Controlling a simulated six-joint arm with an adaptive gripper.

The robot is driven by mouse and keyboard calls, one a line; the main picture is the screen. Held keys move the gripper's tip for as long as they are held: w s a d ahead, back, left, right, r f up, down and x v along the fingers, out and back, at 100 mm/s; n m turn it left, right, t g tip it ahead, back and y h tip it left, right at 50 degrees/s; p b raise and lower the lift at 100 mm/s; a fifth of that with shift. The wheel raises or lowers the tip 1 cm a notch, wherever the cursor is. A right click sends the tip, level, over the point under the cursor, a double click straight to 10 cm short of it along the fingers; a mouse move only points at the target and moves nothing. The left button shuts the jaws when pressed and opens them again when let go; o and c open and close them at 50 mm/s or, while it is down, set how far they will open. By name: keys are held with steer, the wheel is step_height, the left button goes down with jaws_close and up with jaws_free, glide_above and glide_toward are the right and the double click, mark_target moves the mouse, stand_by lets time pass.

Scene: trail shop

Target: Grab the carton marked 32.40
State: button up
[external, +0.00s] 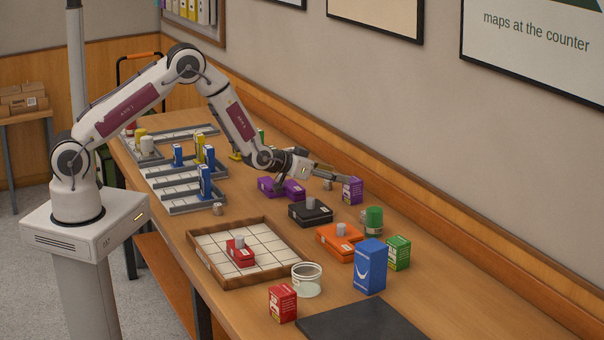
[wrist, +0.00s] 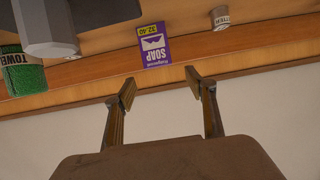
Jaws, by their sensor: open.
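The purple soap carton (external: 352,190) stands upright near the wall side of the table. In the wrist view the soap carton (wrist: 154,46) appears upside down, with a small yellow tag that seems to read 32.40. My gripper (external: 312,184) is open and empty, just left of the carton in the external view. In the wrist view my gripper's (wrist: 161,86) two fingers are spread, with the carton beyond their tips and apart from them.
A black box (external: 310,213) with a grey knob and a purple box (external: 280,188) lie near my gripper. A small jar (wrist: 221,18) stands beside the carton. A green towel container (external: 374,220), an orange box (external: 337,240) and a blue carton (external: 370,266) stand nearer the camera.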

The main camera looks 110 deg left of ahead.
mark_target(352, 179)
steer(key=shift+x, duration=1.3)
steer(key=shift+w+a+f, duration=0.1)
steer(key=shift+a, duration=0.05)
steer(key=shift+x, duration=2.4)
steer(key=c, duration=1.3)
